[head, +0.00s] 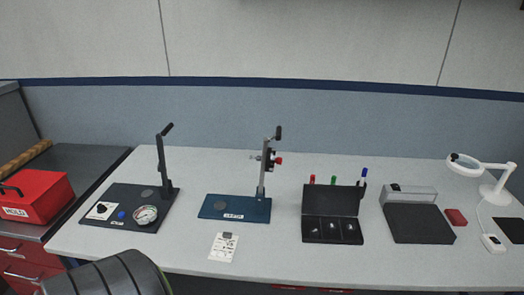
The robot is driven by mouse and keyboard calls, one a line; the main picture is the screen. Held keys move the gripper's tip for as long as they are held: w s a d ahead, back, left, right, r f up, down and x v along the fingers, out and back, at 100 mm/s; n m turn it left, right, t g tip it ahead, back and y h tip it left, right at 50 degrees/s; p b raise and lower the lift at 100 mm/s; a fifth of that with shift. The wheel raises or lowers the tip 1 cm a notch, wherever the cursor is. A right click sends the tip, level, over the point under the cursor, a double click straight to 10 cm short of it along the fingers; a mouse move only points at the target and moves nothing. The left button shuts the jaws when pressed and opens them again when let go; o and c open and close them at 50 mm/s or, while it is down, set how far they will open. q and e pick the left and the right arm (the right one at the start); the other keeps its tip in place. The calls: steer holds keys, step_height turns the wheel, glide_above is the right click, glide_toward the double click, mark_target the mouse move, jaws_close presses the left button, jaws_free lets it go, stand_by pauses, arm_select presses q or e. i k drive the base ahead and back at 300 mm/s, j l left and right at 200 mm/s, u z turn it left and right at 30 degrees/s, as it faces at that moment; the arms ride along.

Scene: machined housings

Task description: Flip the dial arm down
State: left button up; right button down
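Two fixtures with raised arms stand on the light worktable. The left one has a black base plate (121,198) with a round dial gauge (145,215), a blue button and a white plate on it. Its dark arm (161,160) stands nearly upright with a black handle at the top. The second has a blue base plate (235,208) with a grey disc and a white label. Its grey arm (264,175) is also raised, with a black handle and a red knob on its side. I cannot tell for certain which is the dial arm. Neither gripper shows.
A black compartment box (331,228) stands open in the middle, with colored markers behind it. A printed card (222,248) lies in front. A red toolbox (35,197) is at left.

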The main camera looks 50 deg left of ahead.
mark_target(267, 158)
steer(key=j+u, duration=0.1)
steer(key=u, duration=1.3)
